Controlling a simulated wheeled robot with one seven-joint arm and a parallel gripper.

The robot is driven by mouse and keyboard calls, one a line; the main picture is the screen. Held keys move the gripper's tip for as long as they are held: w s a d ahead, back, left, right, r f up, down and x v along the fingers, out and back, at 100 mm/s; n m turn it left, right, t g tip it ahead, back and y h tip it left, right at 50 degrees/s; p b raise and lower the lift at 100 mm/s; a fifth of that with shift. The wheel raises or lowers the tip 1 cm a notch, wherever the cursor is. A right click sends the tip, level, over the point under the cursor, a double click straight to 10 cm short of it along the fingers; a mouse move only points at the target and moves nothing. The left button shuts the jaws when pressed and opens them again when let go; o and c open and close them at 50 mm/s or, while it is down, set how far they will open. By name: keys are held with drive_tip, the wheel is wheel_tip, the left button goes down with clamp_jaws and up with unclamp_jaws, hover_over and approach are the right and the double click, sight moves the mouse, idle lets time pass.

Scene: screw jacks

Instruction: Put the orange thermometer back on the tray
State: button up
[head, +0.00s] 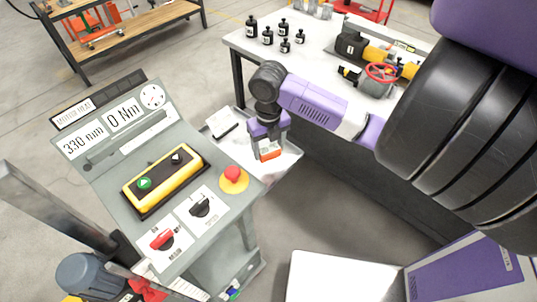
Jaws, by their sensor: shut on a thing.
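My gripper (268,149) points down at the middle of the head view, shut on the orange thermometer (270,155). Only a small orange part of the thermometer shows below the fingers; the rest is hidden by the gripper. The pale grey tray (287,163) lies under and around the gripper, beside the control console. I cannot tell whether the thermometer touches the tray or hangs just above it.
A white and dark item (223,123) lies at the tray's left end. The console (150,180) with buttons and knobs stands close on the left. A workbench (312,62) with black bottles and a red-wheeled valve (380,75) is behind.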

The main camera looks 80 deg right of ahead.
sight(269, 155)
drive_tip(key=shift+f, duration=1.8)
drive_tip(key=shift+f, duration=0.1)
drive_tip(key=o, duration=1.7)
wheel_tip(269, 155, up, 12)
drive_tip(key=shift+r, duration=0.15)
